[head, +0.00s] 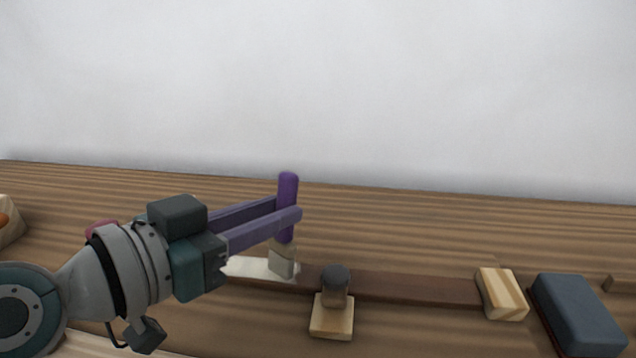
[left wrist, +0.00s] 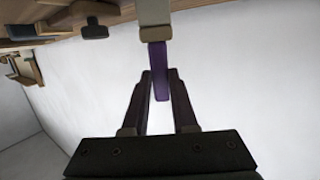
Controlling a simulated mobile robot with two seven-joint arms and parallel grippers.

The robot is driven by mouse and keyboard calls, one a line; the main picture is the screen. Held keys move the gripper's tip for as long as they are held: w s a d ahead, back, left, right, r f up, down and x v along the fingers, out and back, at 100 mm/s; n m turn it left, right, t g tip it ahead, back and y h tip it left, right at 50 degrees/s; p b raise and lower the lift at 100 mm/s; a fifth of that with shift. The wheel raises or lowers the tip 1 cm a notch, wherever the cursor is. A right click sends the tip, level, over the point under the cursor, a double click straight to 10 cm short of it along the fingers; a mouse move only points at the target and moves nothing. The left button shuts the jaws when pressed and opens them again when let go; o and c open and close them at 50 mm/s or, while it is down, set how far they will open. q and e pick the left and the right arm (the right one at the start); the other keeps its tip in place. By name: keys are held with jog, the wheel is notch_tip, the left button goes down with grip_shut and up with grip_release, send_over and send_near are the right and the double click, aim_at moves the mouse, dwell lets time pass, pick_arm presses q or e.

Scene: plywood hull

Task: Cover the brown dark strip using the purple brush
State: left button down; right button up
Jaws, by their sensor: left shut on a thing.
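The purple brush (head: 287,190) stands nearly upright in the head view, its pale head (head: 281,262) down at the strip. My left gripper (head: 290,212) is shut on the brush's purple handle. The left wrist view also shows the purple handle (left wrist: 159,75) between the fingers. The dark brown strip (head: 400,287) runs left to right along the plywood. A whitish covered stretch (head: 250,268) lies at its left part, beside and behind the brush head; my gripper hides some of its left end. My right gripper is not in view.
A wooden block with a dark round knob (head: 334,290) stands in front of the strip. A striped wooden block (head: 501,293) sits at the strip's right end, with a dark blue-grey block (head: 578,314) beyond it. The plywood (head: 420,225) behind the strip is clear.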

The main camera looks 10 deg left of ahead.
pick_arm(q)
jog(key=shift+s+a+f+b, duration=0.1)
jog(key=shift+a+b, duration=0.25)
jog(key=shift+a, duration=0.4)
jog(key=shift+d+p, duration=0.5)
jog(key=shift+d, duration=0.2)
jog(key=shift+d+p, duration=0.6)
jog(key=shift+d, duration=0.95)
notch_tip(320, 180, up, 6)
jog(key=p, duration=0.6)
